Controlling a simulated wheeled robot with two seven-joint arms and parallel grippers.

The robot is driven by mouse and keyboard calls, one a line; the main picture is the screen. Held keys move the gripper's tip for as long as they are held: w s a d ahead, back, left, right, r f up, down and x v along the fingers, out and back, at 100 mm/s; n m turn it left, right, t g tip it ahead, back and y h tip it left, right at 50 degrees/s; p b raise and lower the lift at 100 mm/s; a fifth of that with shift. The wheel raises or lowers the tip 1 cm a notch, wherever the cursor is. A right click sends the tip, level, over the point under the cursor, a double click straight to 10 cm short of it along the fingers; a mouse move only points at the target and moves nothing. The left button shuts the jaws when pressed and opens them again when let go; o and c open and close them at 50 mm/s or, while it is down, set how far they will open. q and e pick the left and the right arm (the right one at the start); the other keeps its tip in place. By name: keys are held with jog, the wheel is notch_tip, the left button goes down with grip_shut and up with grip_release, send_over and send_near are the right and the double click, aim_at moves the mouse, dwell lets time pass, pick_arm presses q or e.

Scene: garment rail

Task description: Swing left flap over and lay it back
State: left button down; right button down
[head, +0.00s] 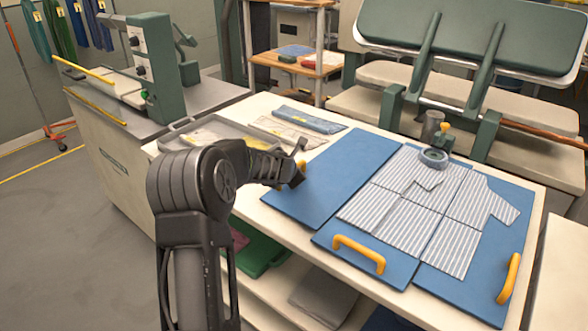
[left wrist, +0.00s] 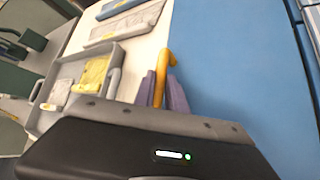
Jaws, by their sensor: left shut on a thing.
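The blue folding board has a left flap (head: 335,180), which is bare and looks flat or nearly flat on the table. A striped shirt (head: 455,248) lies over the middle and right panels. Its left part looks folded inward on the middle panel, and one sleeve spreads to the right. My left gripper (head: 299,176) is at the left flap's outer edge. In the left wrist view its fingers (left wrist: 164,92) are closed around the yellow handle (left wrist: 161,75), beside the blue flap (left wrist: 235,65). My right gripper is out of view.
A grey tray (head: 172,134) and folded packed garments (head: 308,118) lie left of and behind the board. A round grey weight (head: 433,158) sits at the shirt's collar. Yellow handles stand on the middle panel (head: 358,254) and right flap (head: 510,278). A green press (head: 470,35) stands behind.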

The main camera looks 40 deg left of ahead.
pick_arm(q)
jog(key=shift+s+a+r+y, duration=0.1)
jog(key=shift+s+a+y, duration=0.1)
jog(key=shift+a, duration=0.3)
jog(key=shift+s+a+r+y, duration=0.1)
jog(key=shift+s+a, duration=0.1)
jog(key=shift+a, duration=0.25)
jog(key=c, duration=1.7)
grip_release()
jog(key=shift+f, duration=0.1)
jog(key=shift+c, duration=0.2)
jog(key=shift+o, duration=1.4)
jog(key=shift+a+f, duration=0.15)
jog(key=shift+a, duration=0.05)
jog(key=shift+o, duration=0.5)
jog(key=shift+d, duration=0.15)
jog(key=shift+w+d, duration=0.15)
jog(key=shift+d, duration=0.2)
jog(key=v, duration=0.7)
jog(key=shift+s+d+r, duration=0.1)
jog(key=shift+s+r, duration=0.15)
